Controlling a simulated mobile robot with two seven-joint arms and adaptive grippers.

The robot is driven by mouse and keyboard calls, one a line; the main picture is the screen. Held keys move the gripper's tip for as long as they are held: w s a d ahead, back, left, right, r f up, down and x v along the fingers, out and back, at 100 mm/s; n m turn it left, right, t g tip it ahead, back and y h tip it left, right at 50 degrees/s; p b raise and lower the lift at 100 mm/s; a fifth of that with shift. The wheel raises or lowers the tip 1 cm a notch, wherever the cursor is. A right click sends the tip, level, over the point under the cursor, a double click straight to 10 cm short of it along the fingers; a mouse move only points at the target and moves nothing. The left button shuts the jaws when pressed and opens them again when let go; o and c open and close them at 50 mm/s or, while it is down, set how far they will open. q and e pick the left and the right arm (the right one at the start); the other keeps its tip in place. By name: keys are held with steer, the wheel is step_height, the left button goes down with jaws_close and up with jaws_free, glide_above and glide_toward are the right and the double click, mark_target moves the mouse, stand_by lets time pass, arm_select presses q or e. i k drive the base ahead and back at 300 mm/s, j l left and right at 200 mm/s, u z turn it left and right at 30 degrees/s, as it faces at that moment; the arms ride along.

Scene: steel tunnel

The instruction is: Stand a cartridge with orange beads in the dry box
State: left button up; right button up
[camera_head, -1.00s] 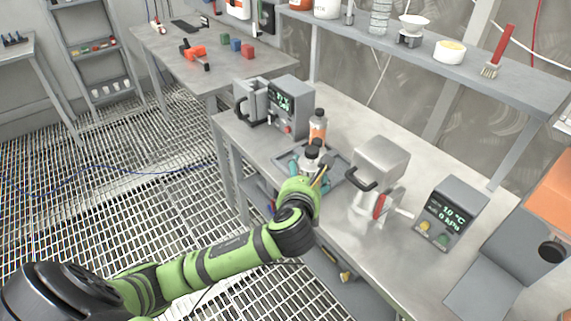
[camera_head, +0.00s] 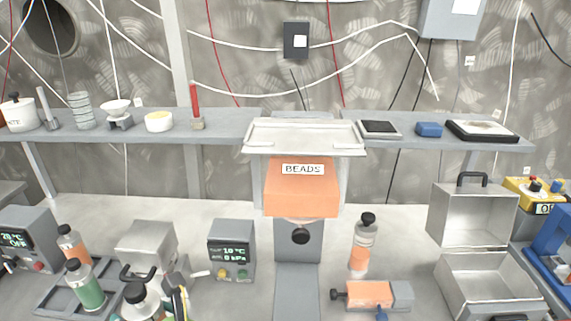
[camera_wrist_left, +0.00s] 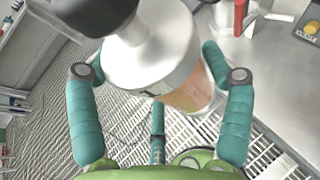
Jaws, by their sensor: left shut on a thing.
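My left gripper (camera_wrist_left: 160,75) is shut on a cartridge (camera_wrist_left: 158,50) with a black cap, a pale metal collar and orange contents. In the head view the held cartridge (camera_head: 141,302) shows at the bottom left, its lower part cut off. Another cartridge with orange beads (camera_head: 359,258) stands upright on the bench, right of the hopper. An open metal box (camera_head: 485,283) with its handled lid (camera_head: 472,213) raised stands at the right; it looks like the dry box, and its visible inside looks empty. My right gripper is in neither current view.
A tray (camera_head: 48,301) at left holds an orange cartridge (camera_head: 72,246) and a green one (camera_head: 86,287). The orange BEADS hopper (camera_head: 301,193) stands mid-bench.

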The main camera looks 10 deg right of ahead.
mark_target(465, 293)
steer(key=l+z, duration=0.2)
steer(key=l, duration=0.3)
steer(key=i+l+z, duration=0.1)
steer(key=l+z, duration=0.15)
steer(key=l, duration=0.2)
steer(key=i+l+z, duration=0.2)
steer(key=l, duration=0.25)
steer(key=l+z, duration=0.2)
steer(key=l, duration=0.3)
steer(key=i+l, duration=0.15)
steer(key=l, duration=0.15)
